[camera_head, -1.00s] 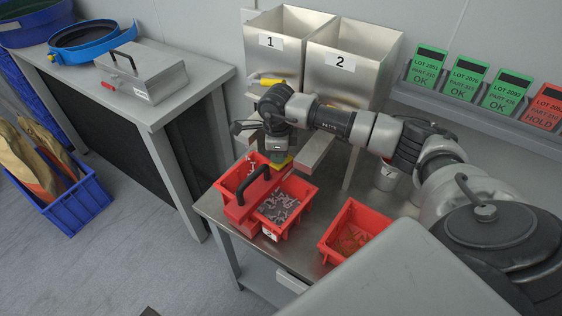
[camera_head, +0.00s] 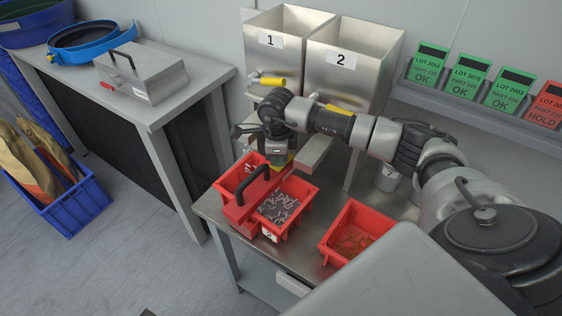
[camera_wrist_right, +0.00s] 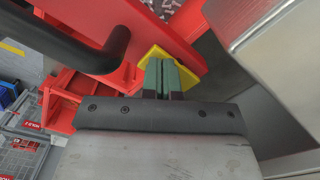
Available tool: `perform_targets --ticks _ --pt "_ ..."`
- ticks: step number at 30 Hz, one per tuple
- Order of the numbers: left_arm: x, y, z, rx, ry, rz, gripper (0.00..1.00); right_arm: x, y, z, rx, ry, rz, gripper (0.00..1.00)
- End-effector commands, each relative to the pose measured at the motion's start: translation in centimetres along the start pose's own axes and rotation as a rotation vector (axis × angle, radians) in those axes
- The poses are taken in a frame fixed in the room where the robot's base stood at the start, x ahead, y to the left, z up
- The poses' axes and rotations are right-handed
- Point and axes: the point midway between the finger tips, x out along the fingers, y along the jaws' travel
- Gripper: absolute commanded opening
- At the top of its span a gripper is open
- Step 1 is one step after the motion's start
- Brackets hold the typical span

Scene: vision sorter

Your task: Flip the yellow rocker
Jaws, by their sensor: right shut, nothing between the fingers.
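The yellow rocker (camera_wrist_right: 188,70) shows in the right wrist view as a yellow angled piece beside a red housing. Only a small yellow part of it (camera_head: 289,161) shows in the head view, beneath my right gripper. My right gripper (camera_head: 279,160) points down over the red sorter unit. In the wrist view its green fingertips (camera_wrist_right: 162,72) are together, with nothing between them, and lie right against or just over the rocker. I cannot tell whether they touch it. The fingers hide part of the rocker, so its tilt is unclear. My left gripper is out of view.
The red sorter housing (camera_head: 240,212) with a black handle (camera_head: 255,177) stands close beside the gripper. Red bins (camera_head: 350,228) sit on the metal table.

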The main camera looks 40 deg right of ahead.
Motion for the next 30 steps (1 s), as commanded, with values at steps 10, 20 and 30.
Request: perform_targets --ticks 10,20,30 --pt "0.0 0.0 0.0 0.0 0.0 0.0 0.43 0.1 0.1 -0.1 0.0 0.003 0.002 0.0" --pt "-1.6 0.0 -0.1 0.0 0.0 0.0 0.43 -2.6 0.0 0.0 -0.001 0.002 0.0 0.0" --pt "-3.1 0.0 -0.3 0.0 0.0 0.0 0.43 -5.3 0.0 0.0 0.0 0.0 0.0 0.0"
